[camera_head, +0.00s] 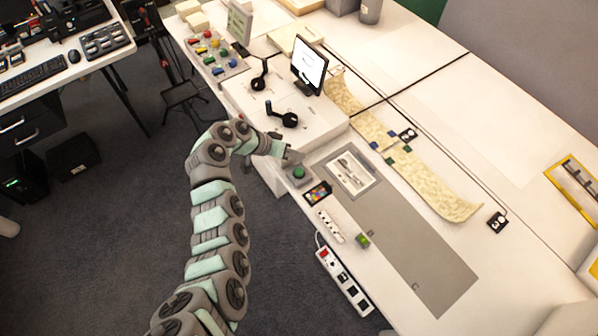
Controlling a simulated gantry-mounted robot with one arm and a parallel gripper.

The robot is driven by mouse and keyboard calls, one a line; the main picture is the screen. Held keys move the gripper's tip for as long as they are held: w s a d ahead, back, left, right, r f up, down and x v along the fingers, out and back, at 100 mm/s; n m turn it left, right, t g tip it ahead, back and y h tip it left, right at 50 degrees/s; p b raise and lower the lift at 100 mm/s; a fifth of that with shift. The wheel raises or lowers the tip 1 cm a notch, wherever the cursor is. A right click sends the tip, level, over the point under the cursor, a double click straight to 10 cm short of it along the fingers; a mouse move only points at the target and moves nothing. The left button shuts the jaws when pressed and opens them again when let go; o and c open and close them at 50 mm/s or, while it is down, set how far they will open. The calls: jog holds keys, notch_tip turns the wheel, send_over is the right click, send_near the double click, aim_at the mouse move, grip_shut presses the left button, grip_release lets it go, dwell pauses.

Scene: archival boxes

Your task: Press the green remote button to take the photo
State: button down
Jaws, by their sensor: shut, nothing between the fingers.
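The green remote button (299,172) is a round green cap on a small grey box near the front edge of the white table (460,200). My gripper (287,156) is shut and empty, just above and to the left of the button in the picture. Whether it touches the button box cannot be told from this angle. A photograph (352,171) of pale objects lies on a grey sheet right of the button.
A power strip (343,281) sits at the table edge. A monitor (309,66) and two black stands are behind. A long map (420,175) lies to the right.

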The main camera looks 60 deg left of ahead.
jog(key=b, duration=0.3)
send_over(296, 172)
notch_tip(296, 172, down, 6)
jog(key=shift+d+r, duration=0.1)
jog(key=shift+r, duration=0.05)
jog(key=shift+f+b, duration=0.4)
jog(key=shift+f, duration=0.15)
dwell(1.2)
jog(key=shift+f+b, duration=0.3)
jog(key=shift+b, duration=0.3)
jog(key=shift+f+b, duration=0.55)
dwell(0.5)
jog(key=shift+r, duration=0.1)
jog(key=shift+r+p, duration=0.45)
jog(key=shift+r, duration=0.45)
jog(key=shift+r, duration=0.1)
jog(key=shift+r+p, duration=1.15)
jog(key=shift+r, duration=1.25)
